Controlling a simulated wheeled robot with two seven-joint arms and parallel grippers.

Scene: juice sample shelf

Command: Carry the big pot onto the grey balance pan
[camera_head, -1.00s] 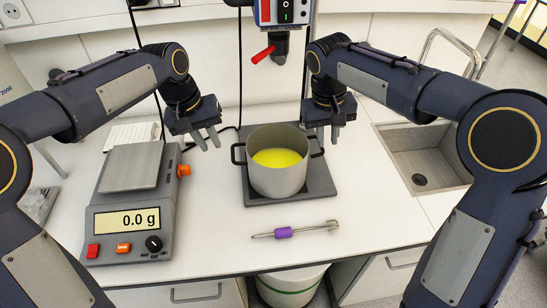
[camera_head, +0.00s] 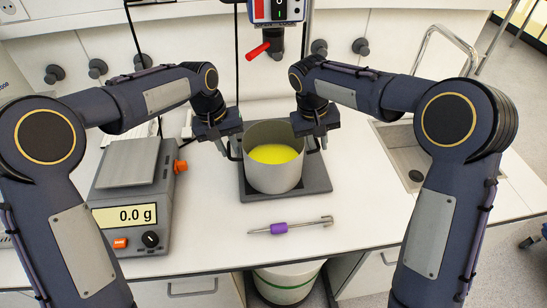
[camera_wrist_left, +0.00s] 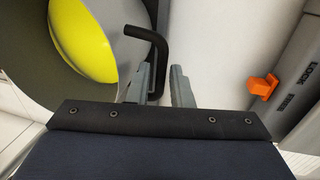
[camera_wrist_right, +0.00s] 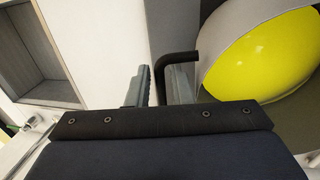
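The big grey pot (camera_head: 273,178) with yellow liquid (camera_head: 275,153) stands upright on a dark square plate (camera_head: 316,184). My left gripper (camera_head: 229,150) is at its left handle; in the left wrist view the black handle (camera_wrist_left: 153,40) lies between the open fingers (camera_wrist_left: 161,78). My right gripper (camera_head: 317,143) is at the right handle; in the right wrist view that handle (camera_wrist_right: 180,57) lies between the open fingers (camera_wrist_right: 159,78). The grey balance pan (camera_head: 129,162) is empty, left of the pot, and the display (camera_head: 127,216) reads 0.0 g.
A purple-handled tool (camera_head: 281,228) lies in front of the pot. An orange knob (camera_head: 180,166) sticks out from the balance's right side. A sink (camera_head: 405,160) is at the right. A device with a red lever (camera_head: 257,51) hangs above and behind the pot.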

